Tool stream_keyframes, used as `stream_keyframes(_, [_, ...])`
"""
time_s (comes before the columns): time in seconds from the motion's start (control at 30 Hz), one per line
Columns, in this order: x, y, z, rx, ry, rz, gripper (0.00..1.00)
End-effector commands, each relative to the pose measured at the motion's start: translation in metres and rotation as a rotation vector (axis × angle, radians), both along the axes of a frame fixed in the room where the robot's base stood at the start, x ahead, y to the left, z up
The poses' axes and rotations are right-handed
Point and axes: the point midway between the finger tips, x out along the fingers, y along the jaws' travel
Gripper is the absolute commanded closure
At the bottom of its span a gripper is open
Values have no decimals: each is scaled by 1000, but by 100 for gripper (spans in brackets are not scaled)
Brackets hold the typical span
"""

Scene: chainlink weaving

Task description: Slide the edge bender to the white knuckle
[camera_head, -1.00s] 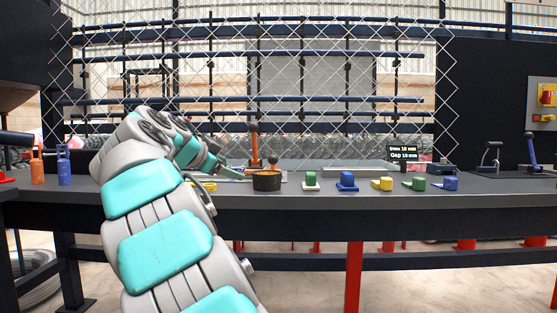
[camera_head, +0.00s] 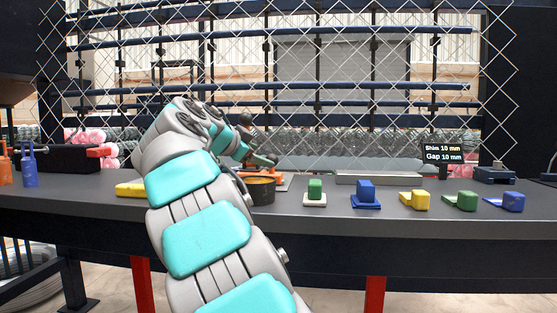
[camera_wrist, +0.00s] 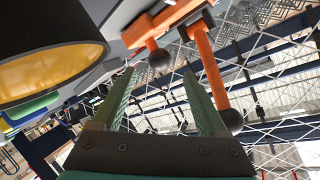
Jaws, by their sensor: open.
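The orange tool with black ball-ended levers, which I take for the edge bender, stands on the bench behind a dark pot; in the head view its orange base (camera_head: 270,175) shows and my arm hides part of it. In the wrist view its orange lever (camera_wrist: 207,68) and two dark balls show close beyond my fingers. My gripper (camera_wrist: 158,72) is open, its green fingers apart with nothing visibly held; it also shows in the head view (camera_head: 265,160) beside the tool. I cannot make out a white knuckle on the chainlink mesh (camera_head: 340,70).
Blocks in green (camera_head: 315,188), blue (camera_head: 366,190) and yellow (camera_head: 413,200) line the bench to the right. A small display (camera_head: 442,153) stands behind them. Grey bench top (camera_head: 290,210) is bare in front.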

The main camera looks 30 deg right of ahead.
Motion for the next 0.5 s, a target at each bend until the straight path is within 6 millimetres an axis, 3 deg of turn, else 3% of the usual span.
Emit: stream_keyframes(0.5, [36, -52, -21, 2, 4, -2, 24])
